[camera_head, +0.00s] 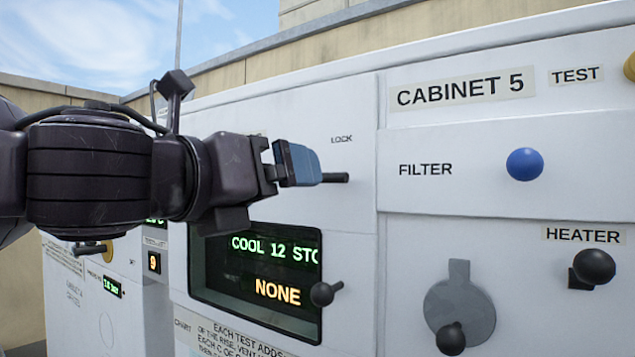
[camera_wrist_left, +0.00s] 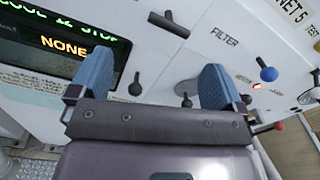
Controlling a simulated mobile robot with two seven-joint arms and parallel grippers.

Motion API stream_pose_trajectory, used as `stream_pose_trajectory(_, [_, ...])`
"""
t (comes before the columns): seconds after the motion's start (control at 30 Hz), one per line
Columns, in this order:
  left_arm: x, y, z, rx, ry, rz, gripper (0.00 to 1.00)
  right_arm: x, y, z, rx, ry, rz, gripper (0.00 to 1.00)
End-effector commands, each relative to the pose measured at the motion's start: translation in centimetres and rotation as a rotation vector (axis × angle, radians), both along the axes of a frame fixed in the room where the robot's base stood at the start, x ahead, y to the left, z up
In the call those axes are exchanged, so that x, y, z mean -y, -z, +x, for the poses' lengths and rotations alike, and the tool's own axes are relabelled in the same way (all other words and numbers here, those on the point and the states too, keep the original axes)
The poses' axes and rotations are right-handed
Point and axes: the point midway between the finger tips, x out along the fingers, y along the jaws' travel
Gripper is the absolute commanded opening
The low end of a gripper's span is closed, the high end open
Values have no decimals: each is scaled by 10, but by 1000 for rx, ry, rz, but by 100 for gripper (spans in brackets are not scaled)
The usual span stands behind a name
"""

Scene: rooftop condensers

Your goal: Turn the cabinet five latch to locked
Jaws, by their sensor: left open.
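The cabinet five latch is a short black handle (camera_head: 336,178) under the LOCK label on the white panel. In the head view its visible end points right, about level; the rest is hidden behind my left gripper (camera_head: 303,164). In the left wrist view the latch (camera_wrist_left: 168,24) lies just beyond the fingertips, between the lines of the two blue fingers. My left gripper (camera_wrist_left: 156,76) is open, with nothing between its fingers. I cannot tell whether a finger touches the latch. My right gripper is not in view.
A lit display (camera_head: 265,285) sits below my left gripper, with a black knob (camera_head: 322,293) at its right edge. To the right are a blue FILTER knob (camera_head: 524,164), a black HEATER knob (camera_head: 593,266) and a round grey plate (camera_head: 468,306) with a black knob.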

Motion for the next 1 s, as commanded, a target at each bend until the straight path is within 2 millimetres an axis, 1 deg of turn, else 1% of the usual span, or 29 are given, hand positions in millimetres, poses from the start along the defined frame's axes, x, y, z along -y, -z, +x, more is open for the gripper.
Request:
stream_pose_trajectory(0.1, [0,-1,0,34,-5,46,95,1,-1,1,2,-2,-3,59])
stream_pose_trajectory(0.27, [5,-2,8,41,-4,57,95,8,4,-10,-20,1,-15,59])
stream_pose_trajectory(0.37, [13,-1,19,40,-4,55,95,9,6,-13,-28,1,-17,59])
stream_pose_trajectory(0.7, [44,-1,66,40,-4,55,95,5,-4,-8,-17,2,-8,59])
stream_pose_trajectory(0.83, [53,-2,79,40,-3,54,95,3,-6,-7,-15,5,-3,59])
stream_pose_trajectory(1.0, [59,-1,88,41,-3,55,95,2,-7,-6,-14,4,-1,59])
